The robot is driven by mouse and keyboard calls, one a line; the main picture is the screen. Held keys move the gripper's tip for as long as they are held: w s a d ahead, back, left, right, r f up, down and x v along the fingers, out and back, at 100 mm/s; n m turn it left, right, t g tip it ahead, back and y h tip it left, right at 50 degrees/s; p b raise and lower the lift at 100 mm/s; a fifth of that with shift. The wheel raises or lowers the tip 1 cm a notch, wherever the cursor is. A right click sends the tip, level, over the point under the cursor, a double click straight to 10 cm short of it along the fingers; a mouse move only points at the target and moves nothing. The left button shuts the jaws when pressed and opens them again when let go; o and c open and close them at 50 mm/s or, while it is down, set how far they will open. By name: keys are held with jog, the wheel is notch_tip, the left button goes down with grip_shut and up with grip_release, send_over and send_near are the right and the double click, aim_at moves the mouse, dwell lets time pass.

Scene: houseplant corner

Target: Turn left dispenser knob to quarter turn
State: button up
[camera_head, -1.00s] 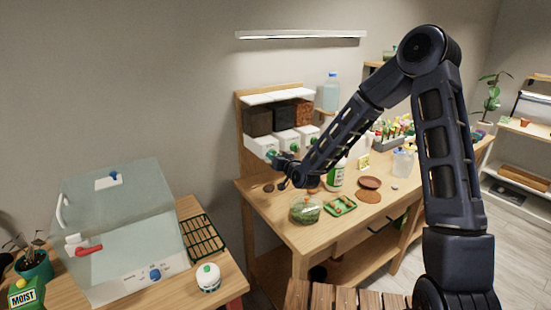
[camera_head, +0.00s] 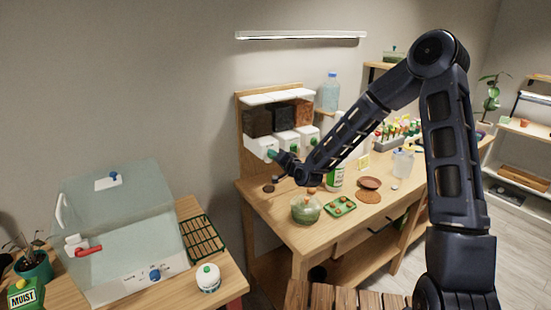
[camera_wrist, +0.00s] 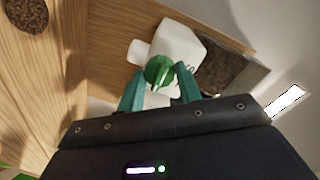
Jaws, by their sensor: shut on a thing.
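The left dispenser (camera_head: 259,146) is a white box under a bin of dark material, at the left end of a row of three. Its round green knob (camera_wrist: 159,70) shows in the wrist view on the front of the white housing (camera_wrist: 183,45). My gripper (camera_wrist: 160,78) has its two teal fingers on either side of the knob and is shut on it. In the head view my gripper (camera_head: 272,154) meets the front of the left dispenser, and the fingers hide the knob there. The knob's exact angle is hard to tell.
Two more white dispensers (camera_head: 287,141) with green knobs stand close to the right. On the workbench below are a glass bowl (camera_head: 306,209), a green tray (camera_head: 340,206), a white-and-green bottle (camera_head: 336,177) and a terracotta saucer (camera_head: 369,183). A clear propagator box (camera_head: 115,220) stands at left.

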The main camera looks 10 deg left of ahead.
dwell(0.4)
jog(key=o, duration=1)
jog(key=shift+d, duration=0.1)
jog(key=v, duration=1)
jog(key=shift+s+d, duration=0.25)
jog(key=shift+s, duration=0.05)
